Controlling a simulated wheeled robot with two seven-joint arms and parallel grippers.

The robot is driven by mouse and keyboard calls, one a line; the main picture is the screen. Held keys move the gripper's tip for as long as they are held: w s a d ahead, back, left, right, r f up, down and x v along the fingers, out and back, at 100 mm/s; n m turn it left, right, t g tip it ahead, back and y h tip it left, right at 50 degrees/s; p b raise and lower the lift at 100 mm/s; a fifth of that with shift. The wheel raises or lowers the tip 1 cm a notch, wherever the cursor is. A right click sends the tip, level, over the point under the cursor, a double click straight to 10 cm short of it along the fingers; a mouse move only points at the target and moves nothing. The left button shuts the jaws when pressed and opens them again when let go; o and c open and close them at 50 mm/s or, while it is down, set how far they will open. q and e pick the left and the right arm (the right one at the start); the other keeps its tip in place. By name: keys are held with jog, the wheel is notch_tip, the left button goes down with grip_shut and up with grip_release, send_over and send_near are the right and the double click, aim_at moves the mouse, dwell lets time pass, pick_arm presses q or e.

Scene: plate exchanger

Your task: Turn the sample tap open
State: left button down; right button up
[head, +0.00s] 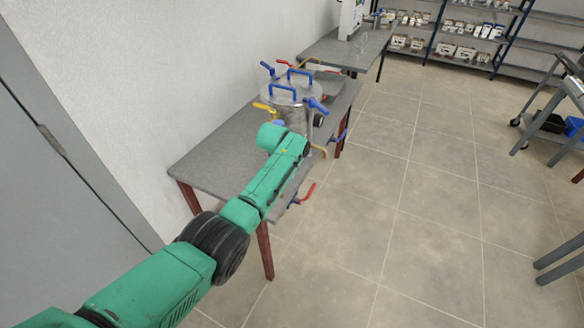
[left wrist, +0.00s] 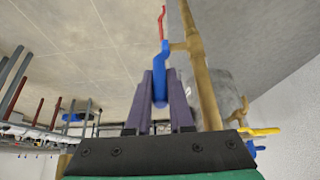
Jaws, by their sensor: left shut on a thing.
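A steel vessel (head: 292,97) with blue lid handles (head: 280,90) stands on a grey table, with levers in blue, red and yellow around it. My left arm reaches over the table to the vessel's front. In the left wrist view my left gripper (left wrist: 160,88) is shut on a blue tap lever (left wrist: 160,94). The lever lies lengthwise between the fingers and meets a brass pipe (left wrist: 204,75) beside them. In the head view the fingers and this lever are hidden behind my arm. Which lever belongs to the sample tap is not marked.
A red lever (left wrist: 162,20) sits beyond the blue one. A yellow lever (left wrist: 262,131) is at the right. In the head view a red lever (head: 306,192) juts out below the grey table's (head: 212,158) front edge. The wall is close behind; the floor in front is clear.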

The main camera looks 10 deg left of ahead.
dwell(0.4)
pick_arm(q)
jog(key=c, duration=0.8)
grip_release()
jog(key=shift+w+f, duration=0.1)
